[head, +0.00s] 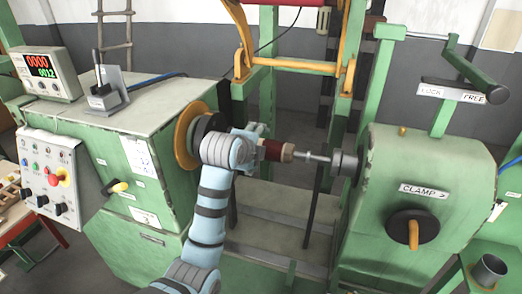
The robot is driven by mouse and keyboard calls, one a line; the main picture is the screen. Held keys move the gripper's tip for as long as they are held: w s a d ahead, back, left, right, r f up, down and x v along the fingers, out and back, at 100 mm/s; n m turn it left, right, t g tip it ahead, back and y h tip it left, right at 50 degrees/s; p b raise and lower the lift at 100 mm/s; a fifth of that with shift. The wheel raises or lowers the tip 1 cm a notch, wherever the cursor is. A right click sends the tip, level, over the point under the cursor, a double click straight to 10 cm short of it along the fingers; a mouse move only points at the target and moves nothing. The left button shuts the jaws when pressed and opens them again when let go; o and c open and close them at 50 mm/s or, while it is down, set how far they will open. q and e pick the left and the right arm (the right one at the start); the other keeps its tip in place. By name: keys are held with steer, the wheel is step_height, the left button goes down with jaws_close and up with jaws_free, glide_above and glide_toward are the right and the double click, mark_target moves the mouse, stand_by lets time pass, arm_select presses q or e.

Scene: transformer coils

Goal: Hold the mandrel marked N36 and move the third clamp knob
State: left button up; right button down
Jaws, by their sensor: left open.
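A dark red cylinder with a tan end (280,151), which looks like the mandrel, lies level between the left machine's round faceplate (188,138) and the right machine's grey chuck (345,163). I cannot read an N36 mark on it. My left gripper (258,138) is open at the cylinder's left end, and my wrist hides that end. I cannot tell whether the fingers touch it. A black clamp knob with an orange handle (413,231) sits on the green right housing (375,215), below a "CLAMP >" label. Only this one clamp knob shows. My right gripper is out of view.
A crank handle (470,70) with a "LOCK FREE" label stands on top right. A counter box (46,73) and a control panel (47,175) with a red button are at left. A grey cup (489,270) is at lower right. Green frame posts stand behind.

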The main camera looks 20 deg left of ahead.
mark_target(271, 148)
arm_select(q)
steer(key=x, duration=1)
steer(key=shift+f, duration=0.2)
steer(key=shift+c, duration=0.5)
